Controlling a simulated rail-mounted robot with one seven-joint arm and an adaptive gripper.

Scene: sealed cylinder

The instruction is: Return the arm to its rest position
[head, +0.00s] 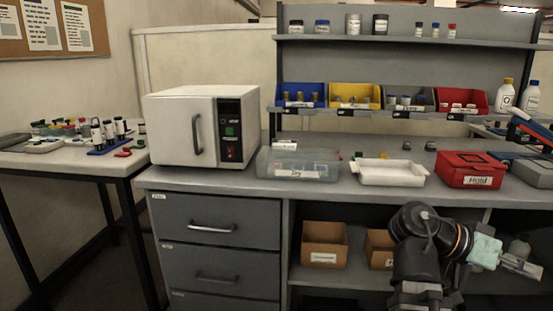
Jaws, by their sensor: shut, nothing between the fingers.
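My arm (418,245) shows at the lower right, in front of the bench and below its top. My gripper (530,268) is at the end of the arm near the right edge, pointing right. It looks shut, with nothing visible held in it. It is in front of the open shelf space under the bench and apart from the objects on the bench.
A white oven-like box (180,128), a clear lidded bin (297,165), a white tray (389,172) and a red box marked Hold (470,170) stand on the bench. Cardboard boxes (325,245) sit on the shelf below. Drawers (213,222) are shut.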

